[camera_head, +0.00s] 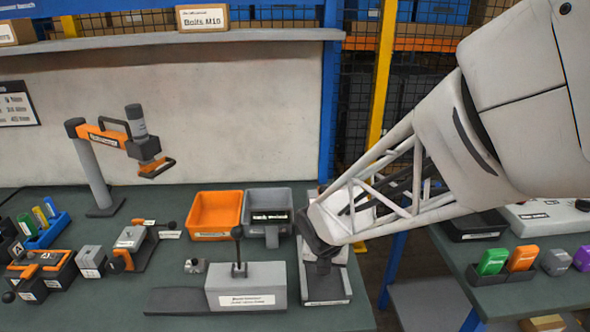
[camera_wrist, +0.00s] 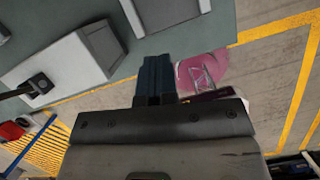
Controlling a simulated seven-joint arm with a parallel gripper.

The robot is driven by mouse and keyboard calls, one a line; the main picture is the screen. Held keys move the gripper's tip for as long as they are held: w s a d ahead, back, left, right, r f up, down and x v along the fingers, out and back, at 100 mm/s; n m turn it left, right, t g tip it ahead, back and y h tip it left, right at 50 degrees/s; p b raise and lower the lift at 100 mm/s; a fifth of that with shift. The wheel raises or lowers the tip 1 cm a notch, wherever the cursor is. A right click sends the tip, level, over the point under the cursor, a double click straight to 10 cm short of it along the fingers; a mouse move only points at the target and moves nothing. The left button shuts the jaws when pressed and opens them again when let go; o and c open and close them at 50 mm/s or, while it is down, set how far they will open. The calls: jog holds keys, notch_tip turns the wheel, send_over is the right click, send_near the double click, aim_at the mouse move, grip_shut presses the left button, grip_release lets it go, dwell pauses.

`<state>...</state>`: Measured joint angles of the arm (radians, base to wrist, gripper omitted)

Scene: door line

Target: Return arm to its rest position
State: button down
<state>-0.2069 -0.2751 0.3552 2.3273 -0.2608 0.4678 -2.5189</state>
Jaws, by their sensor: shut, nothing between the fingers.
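My gripper (camera_head: 322,265) is at the lower end of my arm, over the grey tray (camera_head: 328,301) at the right end of the left bench. Its dark fingers show close together in the wrist view (camera_wrist: 154,78), shut with nothing between them. In the head view the arm reaches in from the upper right, and its lattice link hides part of the tray and what lies in it. I cannot tell whether the fingertips touch anything.
A grey block fixture with an upright lever (camera_head: 246,285) stands left of my gripper. Behind it are an orange bin (camera_head: 214,229) and a grey bin (camera_head: 268,234). A second bench (camera_head: 530,295) stands right, across a floor gap. A yellow post (camera_head: 381,75) rises behind.

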jog(key=shift+r, duration=0.1)
jog(key=s+d+r+m, duration=0.4)
jog(key=s+r+m, duration=0.3)
jog(key=m, duration=1)
jog(key=s+d+r+m, duration=0.4)
jog(key=s+r+m, duration=0.4)
jog(key=m, duration=0.9)
jog(key=s, duration=0.3)
jog(key=shift+s+d+r+g, duration=0.2)
jog(key=shift+s+r+g, duration=0.1)
jog(key=shift+g, duration=0.1)
